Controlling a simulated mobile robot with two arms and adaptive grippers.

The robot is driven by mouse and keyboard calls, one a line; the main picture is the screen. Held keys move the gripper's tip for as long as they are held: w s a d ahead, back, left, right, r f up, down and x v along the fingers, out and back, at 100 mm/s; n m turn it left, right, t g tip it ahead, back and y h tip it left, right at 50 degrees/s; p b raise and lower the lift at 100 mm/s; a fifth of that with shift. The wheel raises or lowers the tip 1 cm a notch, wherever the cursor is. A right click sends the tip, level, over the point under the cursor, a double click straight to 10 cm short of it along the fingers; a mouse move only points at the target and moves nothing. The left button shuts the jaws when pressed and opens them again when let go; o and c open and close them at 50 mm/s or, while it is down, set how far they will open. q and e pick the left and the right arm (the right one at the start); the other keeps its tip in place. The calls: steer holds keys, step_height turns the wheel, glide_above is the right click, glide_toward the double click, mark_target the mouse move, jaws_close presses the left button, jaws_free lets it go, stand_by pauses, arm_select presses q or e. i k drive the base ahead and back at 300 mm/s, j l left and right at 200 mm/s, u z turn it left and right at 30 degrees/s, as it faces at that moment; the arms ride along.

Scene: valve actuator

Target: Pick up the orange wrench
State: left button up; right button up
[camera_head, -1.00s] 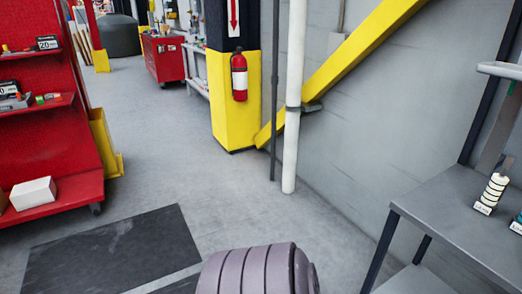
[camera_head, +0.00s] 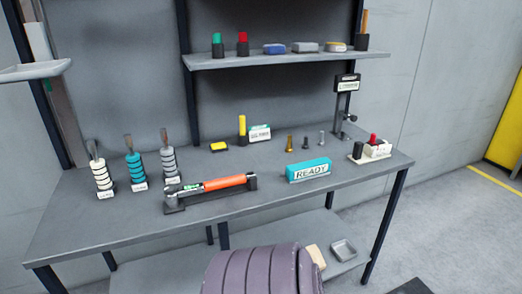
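The orange wrench (camera_head: 224,182) lies on the grey workbench (camera_head: 270,203), near its front edge and left of the middle. It has a long orange handle and a dark and silver head at its left end. It rests across a dark holder (camera_head: 175,208) with a raised support at each end. Neither of my grippers is in view.
A teal READY block (camera_head: 308,170) is right of the wrench. Several ringed stacks, including a teal one (camera_head: 136,171), stand on the left. Small items line the upper shelf (camera_head: 270,59). A small stand (camera_head: 344,110) rises at the back right. A lower shelf holds a metal tray (camera_head: 343,250).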

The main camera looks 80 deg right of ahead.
mark_target(172, 201)
steer(key=z, duration=2.15)
